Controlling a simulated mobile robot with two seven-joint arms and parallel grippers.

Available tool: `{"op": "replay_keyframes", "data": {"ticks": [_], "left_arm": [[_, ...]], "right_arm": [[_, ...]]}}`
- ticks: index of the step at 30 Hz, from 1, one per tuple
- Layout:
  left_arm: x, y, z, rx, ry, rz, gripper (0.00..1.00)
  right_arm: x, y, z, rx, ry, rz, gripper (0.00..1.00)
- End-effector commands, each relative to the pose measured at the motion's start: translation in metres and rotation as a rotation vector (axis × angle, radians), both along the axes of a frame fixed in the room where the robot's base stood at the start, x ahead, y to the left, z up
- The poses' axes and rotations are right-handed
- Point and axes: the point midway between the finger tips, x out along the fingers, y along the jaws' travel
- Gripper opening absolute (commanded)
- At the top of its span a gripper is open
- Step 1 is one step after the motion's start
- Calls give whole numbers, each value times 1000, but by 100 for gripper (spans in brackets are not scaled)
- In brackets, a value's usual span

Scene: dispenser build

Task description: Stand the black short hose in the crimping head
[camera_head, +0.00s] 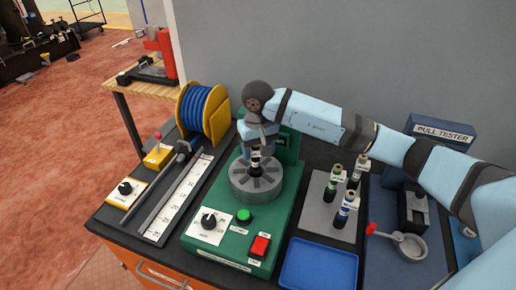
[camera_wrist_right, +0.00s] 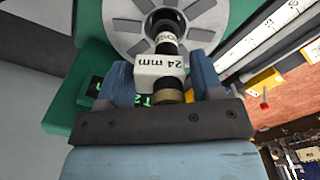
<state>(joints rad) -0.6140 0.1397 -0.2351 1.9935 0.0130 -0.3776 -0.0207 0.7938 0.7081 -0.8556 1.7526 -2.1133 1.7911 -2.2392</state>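The black short hose (camera_wrist_right: 167,84) has a white block marked "24 mm" and a brass-coloured end. My right gripper (camera_wrist_right: 162,72) points down with its fingers on both sides of the white block, shut on it. The hose (camera_head: 256,161) is upright below the right gripper (camera_head: 257,147) in the head view. The grey round crimping head (camera_head: 247,194) with dark radial slots is directly under it. The hose's lower end is over or in the head's central opening; I cannot tell how deep. My left gripper is not in view.
The green crimping machine (camera_head: 226,240) has a black dial, a green button and a red switch. A grey rack (camera_head: 317,218) with several labelled hoses stands to the right, behind a blue tray (camera_head: 320,265). A blue hose reel (camera_head: 203,110) and white ruler (camera_head: 180,200) are left.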

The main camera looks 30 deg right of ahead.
Motion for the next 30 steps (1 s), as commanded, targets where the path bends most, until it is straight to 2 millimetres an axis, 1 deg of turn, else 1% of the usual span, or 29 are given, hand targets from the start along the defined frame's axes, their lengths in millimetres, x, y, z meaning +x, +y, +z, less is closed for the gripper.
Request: {"op": "replay_keyframes", "data": {"ticks": [4, 7, 30], "left_arm": [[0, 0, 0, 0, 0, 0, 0], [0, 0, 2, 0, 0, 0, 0], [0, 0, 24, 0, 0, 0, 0]], "right_arm": [[0, 0, -1, -1, 2, 0, 60], [0, 0, 5, -1, 1, 0, 60], [0, 0, 67, 0, 0, 0, 60]]}}
